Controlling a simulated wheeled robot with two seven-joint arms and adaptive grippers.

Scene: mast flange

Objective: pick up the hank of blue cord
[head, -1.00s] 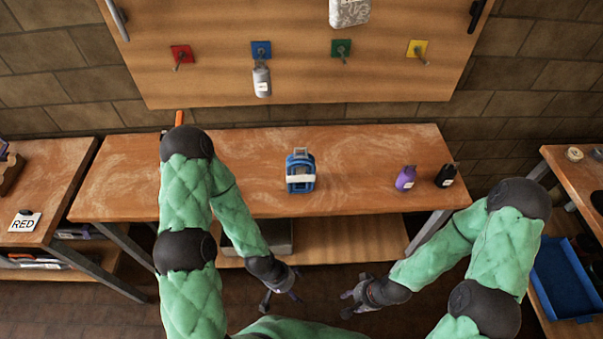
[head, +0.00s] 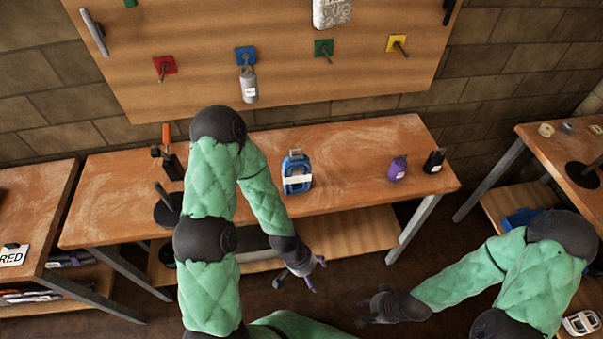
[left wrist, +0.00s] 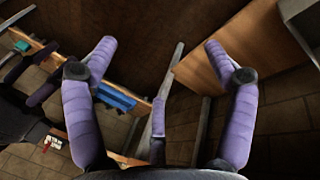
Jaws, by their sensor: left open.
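The hank of blue cord (head: 297,185) appears as a blue looped bundle with a white band, standing on the middle bench in the head view. My left gripper (head: 300,279) is open and empty in front of that bench, nearer to me than the hank and apart from it. Its spread purple fingers also show in the left wrist view (left wrist: 160,47), with nothing between them. I cannot make out the hank in the left wrist view. My right gripper (head: 366,308) looks open and empty, lower right of the left one, well short of the bench.
The middle bench (head: 345,150) also carries a purple bottle (head: 397,168) and a black bottle (head: 434,161) to the right of the hank. A round black stand (head: 167,210) is at its left. A pegboard (head: 290,60) rises behind. Side tables stand left and right.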

